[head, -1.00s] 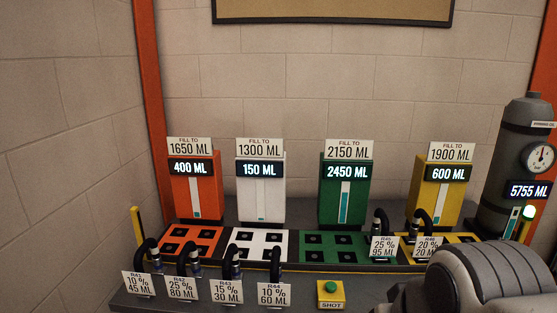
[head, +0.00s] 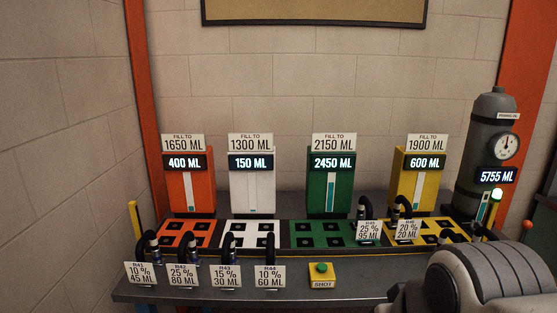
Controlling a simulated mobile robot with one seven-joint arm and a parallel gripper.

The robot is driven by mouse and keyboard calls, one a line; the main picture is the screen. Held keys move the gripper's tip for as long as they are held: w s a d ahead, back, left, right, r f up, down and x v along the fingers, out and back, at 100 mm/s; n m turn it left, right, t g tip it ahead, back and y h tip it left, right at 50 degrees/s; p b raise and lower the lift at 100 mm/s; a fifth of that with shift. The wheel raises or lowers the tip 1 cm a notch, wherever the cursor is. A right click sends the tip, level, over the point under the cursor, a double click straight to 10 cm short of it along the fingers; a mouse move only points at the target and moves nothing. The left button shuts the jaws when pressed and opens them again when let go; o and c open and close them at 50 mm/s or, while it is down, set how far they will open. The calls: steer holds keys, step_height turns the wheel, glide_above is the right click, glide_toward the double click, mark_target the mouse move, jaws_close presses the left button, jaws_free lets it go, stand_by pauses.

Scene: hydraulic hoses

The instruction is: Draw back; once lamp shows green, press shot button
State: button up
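The shot button (head: 321,268) is a green knob on a yellow box at the bench's front edge, labelled SHOT. The lamp (head: 497,194) at the far right glows pale green to white beside the grey cylinder (head: 486,150), whose display reads 5755 ML. Orange (head: 190,191), white (head: 252,190), green (head: 331,201) and yellow (head: 417,194) tanks read 400, 150, 2450 and 600 ML. Part of my arm fills the lower right. My gripper is not in view.
Several black hoses with tags such as R41 (head: 140,274) stand along the bench front. Tags R45 (head: 369,232) and R46 (head: 408,230) stand at the green and yellow pads. The bench (head: 200,291) is clear around the shot button. Orange posts (head: 142,110) flank the wall.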

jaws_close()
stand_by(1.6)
